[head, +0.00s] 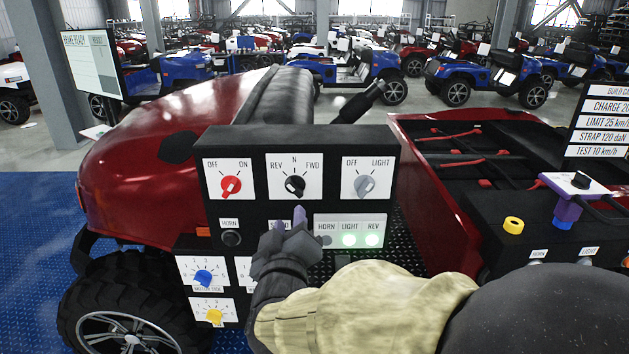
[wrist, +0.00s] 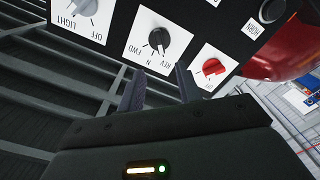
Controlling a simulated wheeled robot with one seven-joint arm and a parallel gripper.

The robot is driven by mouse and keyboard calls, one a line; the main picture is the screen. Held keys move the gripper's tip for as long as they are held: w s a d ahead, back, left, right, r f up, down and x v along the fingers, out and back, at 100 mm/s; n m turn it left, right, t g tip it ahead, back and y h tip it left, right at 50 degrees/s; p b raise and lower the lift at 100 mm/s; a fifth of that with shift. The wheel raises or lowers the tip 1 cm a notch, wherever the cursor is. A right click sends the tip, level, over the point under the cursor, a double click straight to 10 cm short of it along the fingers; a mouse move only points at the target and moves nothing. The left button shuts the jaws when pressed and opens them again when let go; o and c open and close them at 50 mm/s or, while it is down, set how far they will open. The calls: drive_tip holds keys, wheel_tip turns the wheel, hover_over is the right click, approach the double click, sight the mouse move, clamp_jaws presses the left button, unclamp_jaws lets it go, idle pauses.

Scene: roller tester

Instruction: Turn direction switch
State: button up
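The direction switch is a black rotary knob (head: 294,186) on a white plate marked REV, N and FWD, at the middle of the black control panel (head: 250,145). It also shows in the wrist view (wrist: 157,40), upside down. I cannot tell its exact pointer position; the REV lamp (head: 372,240) glows. My gripper (head: 288,217) is just below the knob in the head view. In the wrist view its fingertips (wrist: 159,70) are apart with an empty gap, near the plate's label edge and apart from the knob. The hand hides part of the lower panel.
A red OFF/ON knob (head: 231,186) is left of the switch and a grey light knob (head: 366,186) is right. The LIGHT lamp (head: 348,240) glows. A horn button (head: 231,238) and blue knob (head: 204,277) are lower left. The red vehicle body (head: 150,170) stands behind the panel.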

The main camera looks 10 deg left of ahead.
sight(292, 190)
drive_tip(key=p+x, duration=0.2)
drive_tip(key=x, duration=0.9)
drive_tip(key=shift+w+a+p, duration=0.15)
drive_tip(key=shift+p, duration=0.15)
clamp_jaws()
